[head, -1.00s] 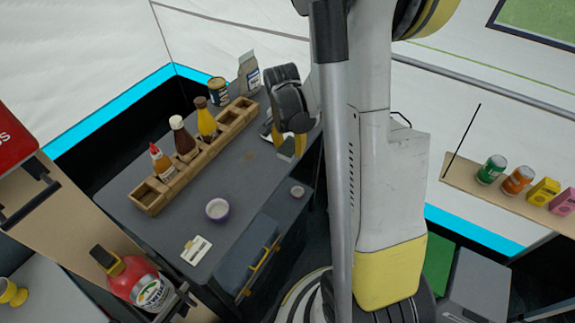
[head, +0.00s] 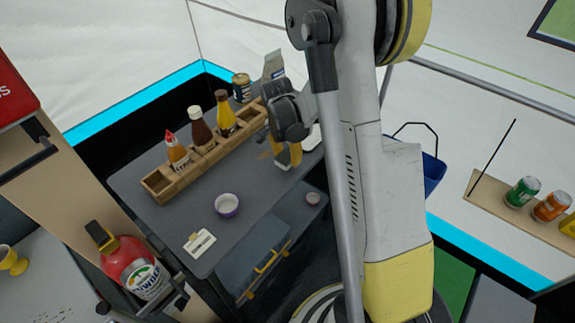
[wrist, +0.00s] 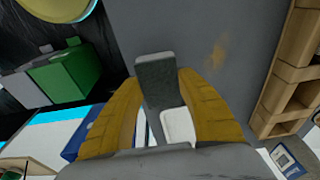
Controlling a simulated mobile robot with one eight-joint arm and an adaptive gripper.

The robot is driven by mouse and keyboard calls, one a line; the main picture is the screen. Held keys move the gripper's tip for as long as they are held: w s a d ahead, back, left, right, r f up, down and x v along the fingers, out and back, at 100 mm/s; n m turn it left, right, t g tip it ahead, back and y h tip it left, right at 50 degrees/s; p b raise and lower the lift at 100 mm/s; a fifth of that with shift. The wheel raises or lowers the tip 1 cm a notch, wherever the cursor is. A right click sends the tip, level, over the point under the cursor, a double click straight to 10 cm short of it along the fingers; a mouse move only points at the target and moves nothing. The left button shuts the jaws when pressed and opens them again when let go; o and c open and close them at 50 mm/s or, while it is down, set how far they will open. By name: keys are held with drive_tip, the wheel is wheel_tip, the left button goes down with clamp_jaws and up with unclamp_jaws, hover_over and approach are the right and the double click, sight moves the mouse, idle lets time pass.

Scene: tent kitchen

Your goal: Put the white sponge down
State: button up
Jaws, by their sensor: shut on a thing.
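My gripper (head: 288,160) is low over the far right part of the grey table (head: 190,230), its yellow fingers pointing down. The sponge sticks out past the fingertips. In the head view only a pale bit of it shows between the fingers. I cannot tell whether it touches the tabletop.
A wooden rack (head: 160,184) with several sauce bottles stands left of my gripper. A carton (head: 273,66) and a can (head: 242,87) stand behind. A white flat thing (head: 313,138) lies beside my gripper. A purple bowl (head: 227,205) and a card (head: 200,242) are nearer; bare tabletop lies between.

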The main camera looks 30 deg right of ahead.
sight(288, 163)
drive_tip(key=shift+f+b, duration=0.65)
drive_tip(key=shift+f, duration=1)
drive_tip(key=shift+f, duration=0.1)
drive_tip(key=shift+f, duration=0.2)
drive_tip(key=o, duration=1.3)
drive_tip(key=shift+r, duration=0.1)
